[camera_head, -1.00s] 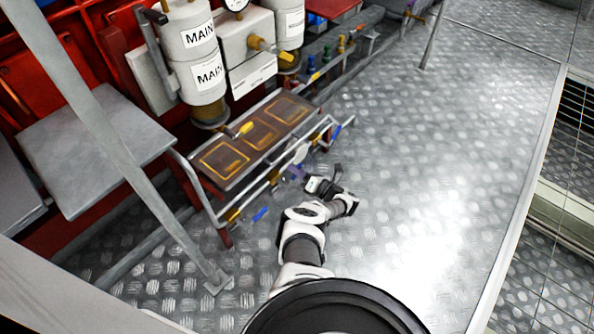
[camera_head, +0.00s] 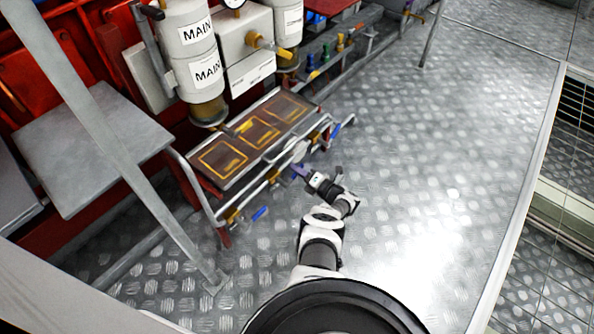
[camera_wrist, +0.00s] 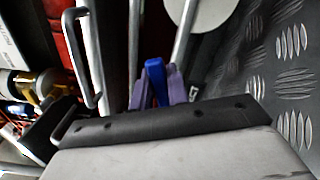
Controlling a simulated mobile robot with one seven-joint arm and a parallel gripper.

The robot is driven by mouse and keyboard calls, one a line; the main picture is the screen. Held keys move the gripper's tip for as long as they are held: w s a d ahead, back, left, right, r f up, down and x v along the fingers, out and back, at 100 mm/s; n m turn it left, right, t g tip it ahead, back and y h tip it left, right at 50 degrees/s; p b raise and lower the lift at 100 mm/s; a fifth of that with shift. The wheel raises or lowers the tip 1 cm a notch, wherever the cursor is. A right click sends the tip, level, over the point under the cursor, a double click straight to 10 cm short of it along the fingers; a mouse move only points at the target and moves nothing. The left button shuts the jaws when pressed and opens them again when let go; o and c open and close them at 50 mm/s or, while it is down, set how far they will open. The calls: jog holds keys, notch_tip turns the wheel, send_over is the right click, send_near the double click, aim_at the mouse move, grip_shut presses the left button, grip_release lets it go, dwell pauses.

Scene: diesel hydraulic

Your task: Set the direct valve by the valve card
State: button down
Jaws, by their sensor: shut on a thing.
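My gripper (camera_head: 299,170) is at the low pipe rail in front of the dark panel. In the wrist view its two purple fingers (camera_wrist: 157,90) are shut on a blue valve handle (camera_wrist: 155,75). In the head view my gripper hides most of that handle. Another blue handle (camera_head: 260,213) sits at the rail's near left end, and a third (camera_head: 335,131) sits at the far right end. A pale round disc (camera_head: 300,151) hangs just behind my gripper; it also shows in the wrist view (camera_wrist: 200,12). I cannot read any valve card.
The brown panel (camera_head: 231,172) with yellow-outlined squares lies behind the rail (camera_head: 208,202). White tanks marked MAIN (camera_head: 196,72) stand above it. A grey slanted post (camera_head: 110,140) and a grey plate (camera_head: 92,150) are at left. The metal floor (camera_head: 430,210) to the right is clear.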

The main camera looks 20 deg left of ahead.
jog(key=shift+w+d+f+m+b, duration=0.1)
jog(key=shift+f+m+b, duration=0.5)
jog(key=shift+m, duration=0.5)
jog(key=shift+w+f+m+b, duration=0.1)
jog(key=shift+f+m+b, duration=0.25)
jog(key=shift+f+m, duration=0.55)
jog(key=shift+r+m, duration=0.15)
jog(key=shift+m, duration=0.15)
jog(key=c, duration=1.4)
grip_release()
jog(key=shift+o, duration=0.2)
jog(key=shift+d, duration=0.1)
jog(key=p+v, duration=0.3)
jog(key=v, duration=1)
jog(key=shift+s+d, duration=0.15)
jog(key=shift+d, duration=0.15)
